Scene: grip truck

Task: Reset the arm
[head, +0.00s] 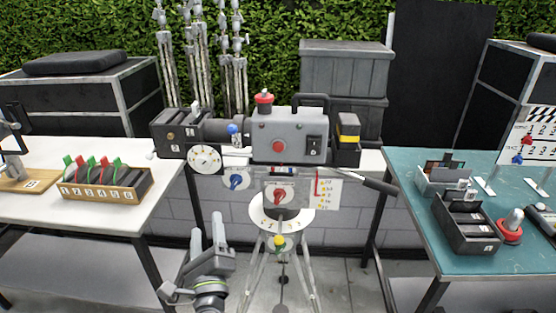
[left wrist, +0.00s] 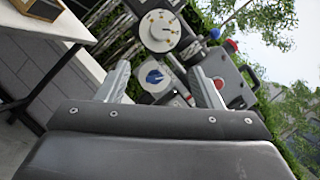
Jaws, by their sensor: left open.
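My left gripper (head: 206,230) points up in the lower middle of the head view, left of the tripod and in front of the camera rig. Its two grey fingers are apart with nothing between them. In the left wrist view, the open fingers (left wrist: 162,78) stand on either side of the frame, with the rig's white dial (left wrist: 160,31) and blue knob (left wrist: 155,77) behind them. The camera rig (head: 285,140) is a grey box with red buttons and a lens on a tripod (head: 272,285). My right gripper is not in view.
A white table (head: 90,215) on the left holds a wooden box of numbered black items (head: 105,187). A teal table (head: 400,165) on the right holds a black tray (head: 467,230) and a red-based knob (head: 509,235). Bare floor lies between the tables, around the tripod.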

